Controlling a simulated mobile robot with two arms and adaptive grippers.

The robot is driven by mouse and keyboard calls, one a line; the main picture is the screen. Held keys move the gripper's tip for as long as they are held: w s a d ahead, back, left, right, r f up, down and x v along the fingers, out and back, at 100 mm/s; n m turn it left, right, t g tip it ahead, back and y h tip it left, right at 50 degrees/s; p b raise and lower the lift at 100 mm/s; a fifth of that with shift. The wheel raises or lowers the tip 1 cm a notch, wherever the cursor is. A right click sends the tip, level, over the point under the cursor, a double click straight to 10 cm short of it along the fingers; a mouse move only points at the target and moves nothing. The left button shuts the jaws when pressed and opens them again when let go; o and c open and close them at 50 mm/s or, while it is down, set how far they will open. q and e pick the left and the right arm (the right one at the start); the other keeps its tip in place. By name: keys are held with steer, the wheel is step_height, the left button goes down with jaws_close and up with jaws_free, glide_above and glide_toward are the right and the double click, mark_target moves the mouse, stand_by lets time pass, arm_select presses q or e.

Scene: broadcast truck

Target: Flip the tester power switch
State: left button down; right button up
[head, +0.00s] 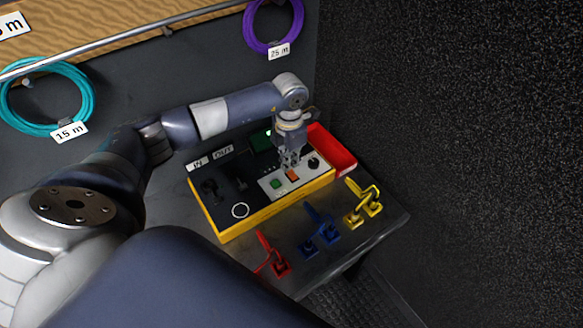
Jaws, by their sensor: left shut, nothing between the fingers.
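The cable tester (219,218) is a black-topped box with yellow sides on a grey bench. A light panel on its right part holds a green button (276,183), an orange-red switch (293,175) and a black knob (313,162). Which of these is the power switch I cannot read. My left gripper (290,164) points down over this panel, shut and empty, with its tips close to the orange-red switch. Whether they touch it I cannot tell. The gripper partly hides the panel's back edge and the small green-lit screen (262,141). My right gripper is not in view.
A red tray (337,153) stands behind the tester's right end. Red (272,256), blue (321,230) and yellow (362,203) clips lie along the bench front. Teal (44,98) and purple (272,25) cable coils hang on the wall. A dark wall rises at right.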

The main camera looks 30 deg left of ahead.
arm_select(q)
steer(key=shift+f, duration=0.25)
steer(key=shift+f+b, duration=0.3)
steer(key=shift+b, duration=0.15)
steer(key=shift+f+b, duration=0.4)
steer(key=shift+f, duration=0.1)
steer(key=shift+r, duration=0.15)
steer(key=shift+r+p, duration=1.55)
steer(key=shift+r, duration=0.75)
steer(key=shift+r+p, duration=0.65)
steer(key=shift+r, duration=0.5)
steer(key=shift+f, duration=0.1)
